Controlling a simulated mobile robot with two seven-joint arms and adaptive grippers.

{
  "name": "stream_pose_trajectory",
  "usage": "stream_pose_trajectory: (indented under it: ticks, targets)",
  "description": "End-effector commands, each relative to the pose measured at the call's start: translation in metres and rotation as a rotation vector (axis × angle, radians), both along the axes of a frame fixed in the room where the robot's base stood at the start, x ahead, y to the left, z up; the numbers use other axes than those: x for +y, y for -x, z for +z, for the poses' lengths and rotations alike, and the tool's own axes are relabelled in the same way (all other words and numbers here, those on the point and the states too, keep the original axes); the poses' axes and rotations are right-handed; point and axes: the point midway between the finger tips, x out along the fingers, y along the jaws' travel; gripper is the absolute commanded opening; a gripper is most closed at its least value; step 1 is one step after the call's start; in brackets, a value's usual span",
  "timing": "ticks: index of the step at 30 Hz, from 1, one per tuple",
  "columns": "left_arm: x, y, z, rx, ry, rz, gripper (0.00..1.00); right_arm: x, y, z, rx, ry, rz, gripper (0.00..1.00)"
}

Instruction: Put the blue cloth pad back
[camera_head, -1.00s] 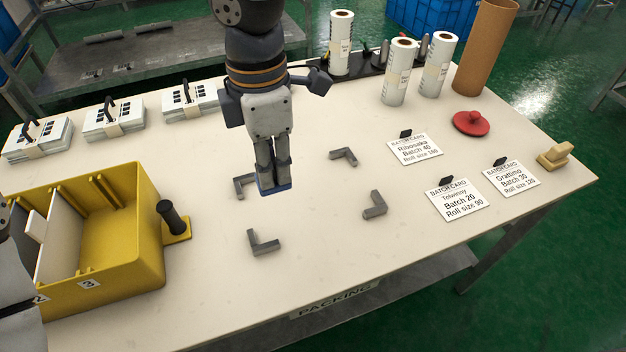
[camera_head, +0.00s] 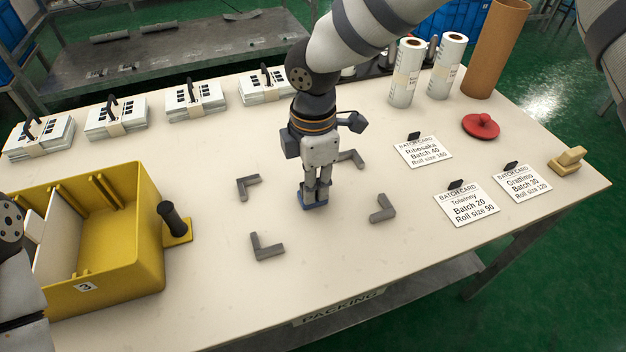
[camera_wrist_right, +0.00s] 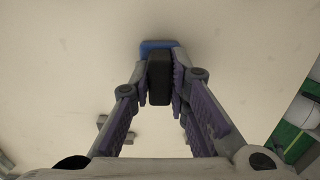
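The blue cloth pad (camera_head: 313,202) is at the fingertips of my right gripper (camera_head: 317,185), over the area between the grey corner brackets. In the right wrist view, the black handle (camera_wrist_right: 159,82) of the pad stands between the fingers of my right gripper (camera_wrist_right: 160,80), which are closed on it. The blue edge of the pad (camera_wrist_right: 158,44) shows beyond the fingertips. I cannot tell whether the pad touches the table. My left arm shows at the left edge of the head view, but its fingers are out of sight.
Grey corner brackets (camera_head: 268,247) lie around the gripper. A yellow divided box (camera_head: 150,250) stands left, beside a black-handled yellow piece (camera_head: 180,228). Banded packs (camera_head: 195,100) line the back. Batch cards (camera_head: 467,204), a red knobbed disc (camera_head: 481,126) and a tan block (camera_head: 567,161) lie right.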

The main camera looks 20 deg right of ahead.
Motion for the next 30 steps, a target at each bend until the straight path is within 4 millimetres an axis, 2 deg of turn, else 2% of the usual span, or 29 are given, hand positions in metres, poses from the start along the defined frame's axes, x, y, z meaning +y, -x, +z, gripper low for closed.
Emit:
stream_pose_trajectory:
  ticks: [1,2,3,11,13,24,30]
  targets:
    - [0.000,0.000,0.000,0.000,0.000,0.000,0.43,0.000,0.000,0.000,0.000,0.000,0.000,0.27]
    - [0.000,0.000,0.000,0.000,0.000,0.000,0.43,0.000,0.000,0.000,0.001,0.000,0.000,0.34]
    - [0.000,0.000,0.000,0.000,0.000,0.000,0.43,0.000,0.000,-0.001,0.001,0.000,0.000,0.36]
    - [0.000,0.000,0.000,0.000,0.000,0.000,0.43,0.000,0.001,0.000,0.002,0.000,0.000,0.36]
    - [0.000,-0.001,0.000,-0.002,0.000,0.000,0.43,0.000,0.000,0.005,0.000,-0.001,0.000,0.36]
    - [0.000,-0.011,0.012,-0.038,0.000,0.000,0.43,0.000,0.000,0.100,-0.005,-0.001,-0.001,0.36]
    - [0.000,-0.013,0.013,-0.043,0.000,0.001,0.43,0.000,0.000,0.122,0.000,0.000,0.001,0.36]
